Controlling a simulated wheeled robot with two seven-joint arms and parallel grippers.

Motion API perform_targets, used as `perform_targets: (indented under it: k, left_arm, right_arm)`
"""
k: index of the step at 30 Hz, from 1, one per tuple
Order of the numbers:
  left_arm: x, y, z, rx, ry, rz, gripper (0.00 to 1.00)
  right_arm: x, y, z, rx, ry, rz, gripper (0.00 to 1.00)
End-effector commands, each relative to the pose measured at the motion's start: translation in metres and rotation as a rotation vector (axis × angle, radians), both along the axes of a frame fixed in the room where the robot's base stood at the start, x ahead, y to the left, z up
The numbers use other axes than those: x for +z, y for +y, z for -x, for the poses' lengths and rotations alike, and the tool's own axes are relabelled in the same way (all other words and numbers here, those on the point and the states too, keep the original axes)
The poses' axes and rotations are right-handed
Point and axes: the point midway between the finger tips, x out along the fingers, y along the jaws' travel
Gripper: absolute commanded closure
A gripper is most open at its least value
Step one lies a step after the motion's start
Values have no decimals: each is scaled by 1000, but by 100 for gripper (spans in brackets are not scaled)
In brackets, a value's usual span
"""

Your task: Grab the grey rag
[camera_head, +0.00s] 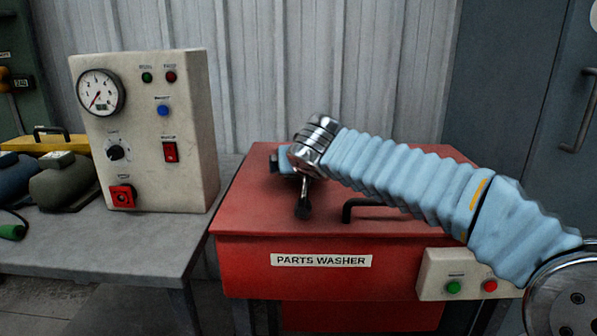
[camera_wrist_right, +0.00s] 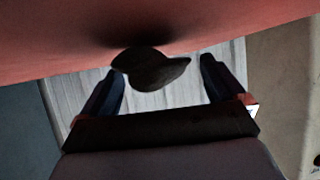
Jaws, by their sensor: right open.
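My right gripper (camera_head: 302,205) reaches in from the right on a blue sleeved arm, over the red lid of the parts washer. In the right wrist view its two dark fingers (camera_wrist_right: 163,68) are spread apart and open. A small dark grey-brown lump (camera_wrist_right: 150,70) shows between the fingertips, with a dark shadow on the red surface beside it. I cannot tell whether it is the grey rag or whether the fingers touch it. No grey rag can be made out in the head view. My left gripper is not in view.
The red parts washer (camera_head: 250,250) has a black handle (camera_head: 362,207) on its lid and a button box (camera_head: 440,270) in front. A grey bench (camera_head: 110,240) at the left holds a control box with a gauge (camera_head: 150,130) and dark rounded items (camera_head: 62,185). A corrugated wall stands behind.

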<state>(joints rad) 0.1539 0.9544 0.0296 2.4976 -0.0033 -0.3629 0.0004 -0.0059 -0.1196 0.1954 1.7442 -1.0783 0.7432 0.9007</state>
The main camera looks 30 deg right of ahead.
Motion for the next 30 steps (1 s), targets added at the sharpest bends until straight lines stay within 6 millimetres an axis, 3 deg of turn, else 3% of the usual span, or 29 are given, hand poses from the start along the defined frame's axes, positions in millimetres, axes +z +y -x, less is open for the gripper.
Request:
perform_targets:
  k: [7, 18, 26, 30]
  left_arm:
    - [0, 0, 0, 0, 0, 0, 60]
    - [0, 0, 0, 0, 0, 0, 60]
    - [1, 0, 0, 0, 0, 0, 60]
    - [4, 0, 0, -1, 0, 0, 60]
  right_arm:
    - [-1, -1, -1, 0, -1, 0, 6]
    - [-1, -1, -1, 0, -1, 0, 62]
    - [3, -1, -1, 0, -3, 0, 63]
    - [24, 0, -2, -1, -6, -2, 63]
